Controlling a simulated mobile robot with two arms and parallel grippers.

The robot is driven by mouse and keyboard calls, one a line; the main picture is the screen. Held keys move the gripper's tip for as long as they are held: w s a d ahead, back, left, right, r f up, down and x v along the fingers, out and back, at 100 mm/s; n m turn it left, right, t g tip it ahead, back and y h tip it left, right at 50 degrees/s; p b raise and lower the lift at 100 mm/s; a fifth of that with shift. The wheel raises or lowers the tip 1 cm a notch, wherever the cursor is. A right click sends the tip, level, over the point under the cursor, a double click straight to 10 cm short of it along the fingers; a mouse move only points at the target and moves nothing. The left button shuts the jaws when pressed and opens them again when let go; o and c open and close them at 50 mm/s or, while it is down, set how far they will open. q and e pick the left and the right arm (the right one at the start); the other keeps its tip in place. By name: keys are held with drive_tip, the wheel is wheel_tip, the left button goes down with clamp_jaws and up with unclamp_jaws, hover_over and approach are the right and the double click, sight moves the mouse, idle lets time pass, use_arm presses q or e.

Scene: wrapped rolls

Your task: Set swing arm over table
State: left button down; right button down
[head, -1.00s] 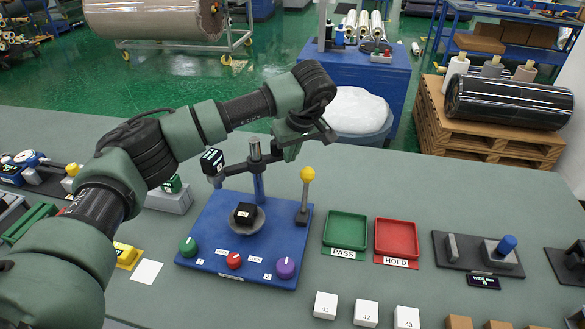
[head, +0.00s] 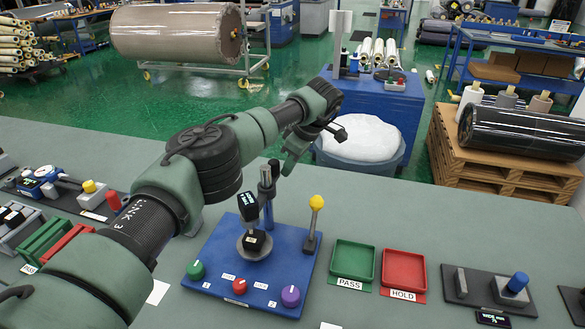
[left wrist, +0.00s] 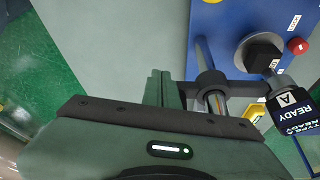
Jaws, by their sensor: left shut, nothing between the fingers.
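The swing arm's black head (head: 248,206) hangs from a post (head: 267,190) on a blue board (head: 222,258). In the head view it appears just above the round grey table (head: 246,252), which carries a black block (head: 254,240). In the left wrist view the head (left wrist: 291,106) shows a lit "READY" label beside the block (left wrist: 262,54). How exactly it is centred over the table I cannot tell. My left gripper (head: 288,170) is shut and empty, behind the post and near its top. Its fingers show in the left wrist view (left wrist: 158,88), apart from the head. My right gripper is out of view.
A tub (head: 361,163) stands beyond the bench edge. Several devices sit at the left.

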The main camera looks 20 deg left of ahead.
use_arm(q)
drive_tip(key=shift+w+a, duration=0.1)
drive_tip(key=shift+a, duration=0.15)
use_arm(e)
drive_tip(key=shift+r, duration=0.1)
use_arm(q)
drive_tip(key=shift+a+r, duration=0.1)
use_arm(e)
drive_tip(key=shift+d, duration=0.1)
